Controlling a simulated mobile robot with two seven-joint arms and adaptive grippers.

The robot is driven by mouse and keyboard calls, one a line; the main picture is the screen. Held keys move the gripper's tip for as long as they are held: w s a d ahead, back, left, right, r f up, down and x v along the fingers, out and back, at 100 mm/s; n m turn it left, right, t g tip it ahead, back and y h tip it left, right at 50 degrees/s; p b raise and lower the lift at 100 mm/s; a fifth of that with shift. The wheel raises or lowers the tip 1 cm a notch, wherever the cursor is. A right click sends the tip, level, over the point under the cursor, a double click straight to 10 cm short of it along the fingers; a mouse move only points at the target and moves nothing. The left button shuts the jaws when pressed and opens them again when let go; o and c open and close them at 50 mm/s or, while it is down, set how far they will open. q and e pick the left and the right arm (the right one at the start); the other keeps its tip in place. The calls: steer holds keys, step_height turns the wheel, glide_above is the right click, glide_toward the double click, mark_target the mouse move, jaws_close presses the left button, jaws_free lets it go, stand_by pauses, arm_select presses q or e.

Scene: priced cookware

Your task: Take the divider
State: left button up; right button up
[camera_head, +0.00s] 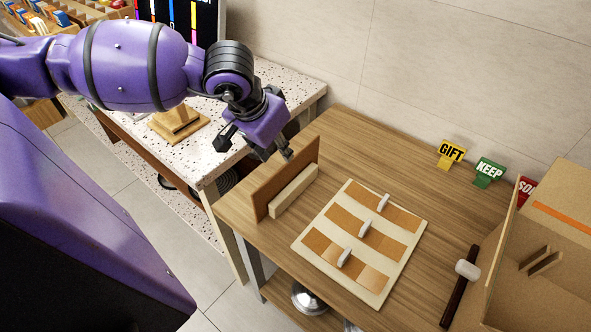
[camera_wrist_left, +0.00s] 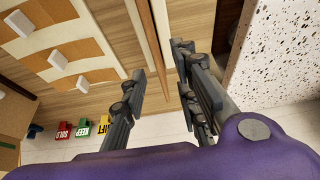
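The divider appears to be a thin brown panel (camera_head: 282,182) standing upright at the left end of the wooden table, beside a pale wooden bar (camera_head: 294,191). My left gripper (camera_head: 254,152) is over the far end of the panel, with its fingers spread and pointing down. In the left wrist view, the panel's thin edge (camera_wrist_left: 156,35) runs into the gap between the open fingers (camera_wrist_left: 160,72). I cannot tell whether a finger touches it. My right gripper is not in view.
A pale board (camera_head: 320,236) with brown strips and white pegs lies on the table (camera_head: 430,190). A dark-handled mallet (camera_head: 459,300) and a cardboard box (camera_head: 560,240) are at the right. A speckled counter (camera_head: 285,85) adjoins at the left.

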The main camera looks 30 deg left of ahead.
mark_target(289, 178)
arm_select(q)
steer(key=x, duration=0.2)
steer(key=shift+d+f, duration=0.25)
steer(key=shift+f, duration=0.05)
steer(key=x, duration=0.4)
steer(key=shift+w+f, duration=0.35)
steer(key=shift+f, duration=0.05)
jaws_close()
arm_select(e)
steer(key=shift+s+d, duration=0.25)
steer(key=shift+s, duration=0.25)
